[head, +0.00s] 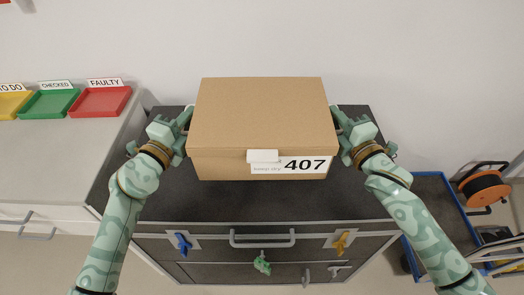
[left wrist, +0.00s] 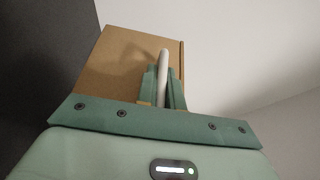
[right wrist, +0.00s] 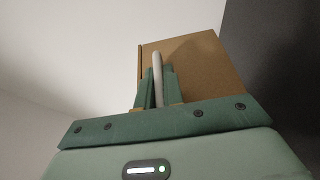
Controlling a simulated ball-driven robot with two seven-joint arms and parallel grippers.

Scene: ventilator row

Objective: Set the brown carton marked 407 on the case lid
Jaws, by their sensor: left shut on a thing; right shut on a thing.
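The brown carton (head: 262,115) marked 407 is in the middle of the head view, level, over the dark case lid (head: 215,205). I cannot tell whether it touches the lid. My left gripper (head: 188,118) is at its left side, shut on a pale handle (left wrist: 163,75) on the carton's side. My right gripper (head: 337,118) is at its right side, shut on the matching handle (right wrist: 157,75). The carton's side shows behind the fingers in the left wrist view (left wrist: 120,65) and the right wrist view (right wrist: 205,65). The carton hides the middle of the lid.
The case front has a handle (head: 262,240), a blue latch (head: 182,244) and a yellow latch (head: 341,242). At left, a counter (head: 60,160) carries yellow, green (head: 48,104) and red (head: 100,101) trays. A cable reel (head: 485,187) stands at right. A white wall is behind.

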